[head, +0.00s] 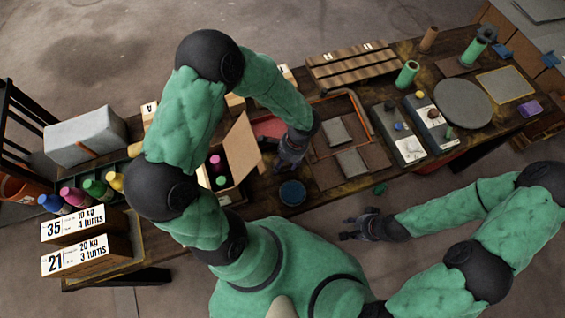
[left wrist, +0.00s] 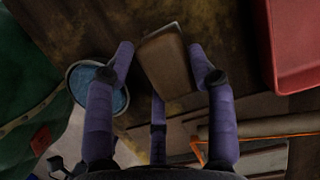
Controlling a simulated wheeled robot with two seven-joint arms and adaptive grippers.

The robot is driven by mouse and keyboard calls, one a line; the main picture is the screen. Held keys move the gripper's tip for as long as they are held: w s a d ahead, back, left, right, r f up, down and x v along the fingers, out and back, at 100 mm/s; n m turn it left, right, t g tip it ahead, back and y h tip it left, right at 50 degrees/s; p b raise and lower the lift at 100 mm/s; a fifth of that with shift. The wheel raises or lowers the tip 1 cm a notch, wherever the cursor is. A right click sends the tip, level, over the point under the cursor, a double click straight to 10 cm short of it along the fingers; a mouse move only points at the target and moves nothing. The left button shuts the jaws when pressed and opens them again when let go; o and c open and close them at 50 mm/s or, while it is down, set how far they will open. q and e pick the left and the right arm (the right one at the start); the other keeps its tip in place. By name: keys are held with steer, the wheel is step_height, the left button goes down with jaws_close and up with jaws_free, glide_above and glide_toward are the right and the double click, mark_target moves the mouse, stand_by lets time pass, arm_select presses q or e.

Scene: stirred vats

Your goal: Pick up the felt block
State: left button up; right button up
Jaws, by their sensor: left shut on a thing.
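The felt block, a brown-grey block (left wrist: 166,62), sits between the fingers of my left gripper (left wrist: 168,68) in the left wrist view. The gripper is shut on it, with wooden tabletop beyond. Whether the block still touches the table I cannot tell. In the head view my left gripper (head: 286,160) is over the table, between the open cardboard box and the framed tray, and it hides the block. My right gripper (head: 350,228) is empty in front of the table's near edge, its fingers apart.
A round blue-topped dish (head: 292,192) stands close by, near the table's front edge. An open cardboard box (head: 242,150) is to the left. An orange-rimmed tray (head: 312,152) with grey pads is to the right. A red tray (left wrist: 296,45) shows in the left wrist view.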

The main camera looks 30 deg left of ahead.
arm_select(q)
steer(key=shift+r, duration=0.1)
step_height(320, 180, up, 18)
steer(key=p, duration=0.5)
steer(key=shift+p, duration=0.35)
steer(key=o, duration=0.3)
steer(key=shift+c, duration=0.6)
steer(key=shift+w, duration=0.1)
